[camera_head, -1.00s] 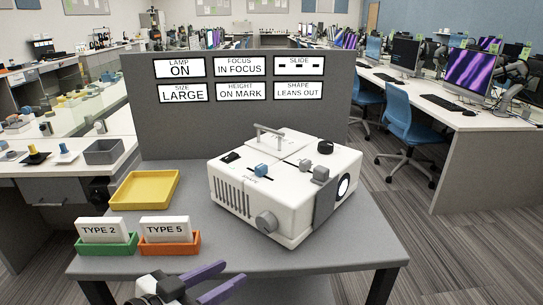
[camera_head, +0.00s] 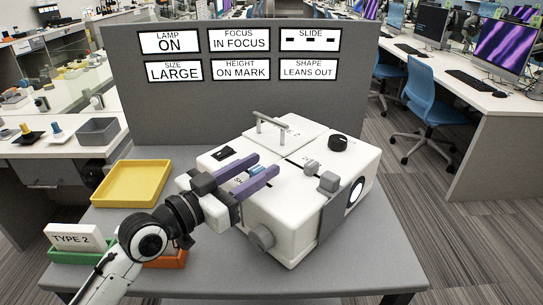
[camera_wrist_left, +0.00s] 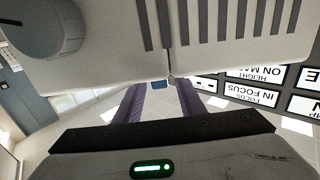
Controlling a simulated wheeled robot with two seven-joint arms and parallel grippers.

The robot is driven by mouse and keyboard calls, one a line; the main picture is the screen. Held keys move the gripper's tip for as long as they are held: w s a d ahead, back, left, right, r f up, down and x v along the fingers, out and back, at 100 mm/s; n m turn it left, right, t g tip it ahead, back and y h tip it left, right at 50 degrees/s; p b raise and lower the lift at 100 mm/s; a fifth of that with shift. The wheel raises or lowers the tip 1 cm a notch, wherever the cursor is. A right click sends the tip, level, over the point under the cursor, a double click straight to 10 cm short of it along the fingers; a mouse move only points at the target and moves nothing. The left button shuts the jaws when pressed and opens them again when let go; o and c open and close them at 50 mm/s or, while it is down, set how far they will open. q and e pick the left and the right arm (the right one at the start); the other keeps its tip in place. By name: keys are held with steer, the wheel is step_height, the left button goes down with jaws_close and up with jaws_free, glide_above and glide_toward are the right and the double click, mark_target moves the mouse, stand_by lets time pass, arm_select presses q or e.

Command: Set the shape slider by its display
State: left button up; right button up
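The white projector (camera_head: 290,190) stands on the grey table. Its blue shape slider knob (camera_head: 256,169) sits on the top face, near a partly hidden label. My left gripper (camera_head: 266,163) reaches in from the left over the top face. Its two purple fingers are apart, one on each side of the blue knob. The knob (camera_wrist_left: 159,85) also shows between the fingers in the left wrist view, with a gap that looks open. The shape display (camera_head: 308,69) reads LEANS OUT. My right gripper is not in view.
Other displays on the grey panel (camera_head: 230,110) read lamp ON, IN FOCUS, LARGE and ON MARK. A grey knob (camera_head: 327,181) and black dial (camera_head: 337,142) sit on the projector, beside a raised handle (camera_head: 272,122). A yellow tray (camera_head: 118,200) and TYPE 2 card (camera_head: 73,238) lie left.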

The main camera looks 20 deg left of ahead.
arm_select(q)
steer(key=shift+x, duration=2.15)
jaws_close()
